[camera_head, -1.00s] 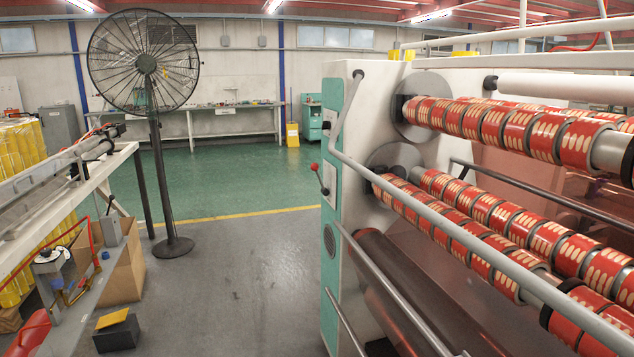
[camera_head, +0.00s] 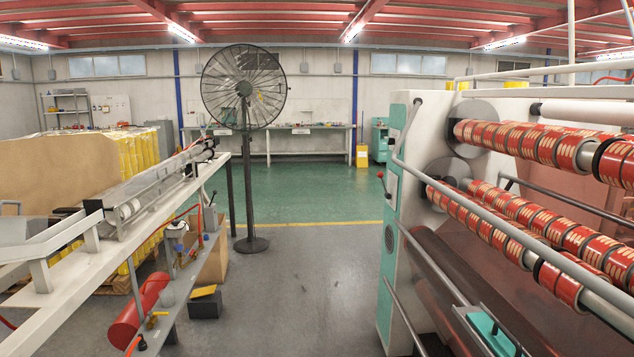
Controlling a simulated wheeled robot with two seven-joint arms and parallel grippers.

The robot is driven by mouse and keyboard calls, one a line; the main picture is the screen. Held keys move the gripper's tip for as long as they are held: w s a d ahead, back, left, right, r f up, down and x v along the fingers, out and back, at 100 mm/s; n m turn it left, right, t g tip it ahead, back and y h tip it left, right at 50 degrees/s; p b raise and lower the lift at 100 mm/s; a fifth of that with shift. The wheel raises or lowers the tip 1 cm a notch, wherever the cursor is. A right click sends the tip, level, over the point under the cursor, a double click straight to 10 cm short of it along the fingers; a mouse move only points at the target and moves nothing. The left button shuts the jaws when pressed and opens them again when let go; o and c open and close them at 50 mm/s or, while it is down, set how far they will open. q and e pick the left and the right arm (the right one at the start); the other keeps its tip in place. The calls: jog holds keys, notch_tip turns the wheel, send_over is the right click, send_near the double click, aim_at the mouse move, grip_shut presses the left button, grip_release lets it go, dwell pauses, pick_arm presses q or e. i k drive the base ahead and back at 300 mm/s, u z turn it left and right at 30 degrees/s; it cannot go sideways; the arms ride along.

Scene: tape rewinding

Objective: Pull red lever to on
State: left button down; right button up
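The red lever (camera_head: 381,175) is a small red knob on a short arm at the left edge of the rewinding machine's teal-and-white end panel (camera_head: 393,230). It stands some way ahead of me, right of the picture's middle. The knob is at the upper end of the arm. It is too small to tell more about its position. Neither of my grippers is in view.
A long white bench with a rail (camera_head: 90,262) fills the left side, with a red cylinder (camera_head: 145,298) under it. A black pedestal fan (camera_head: 243,110) stands ahead. Rolls of red tape (camera_head: 500,215) line the machine at right. Grey floor (camera_head: 300,300) between is clear.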

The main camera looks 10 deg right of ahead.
aim_at(379, 174)
jog(key=u, duration=0.45)
jog(key=i, duration=0.85)
jog(key=z, duration=0.5)
jog(key=i, duration=1.95)
jog(key=z, duration=1.9)
jog(key=i, duration=0.7)
jog(key=z, duration=0.6)
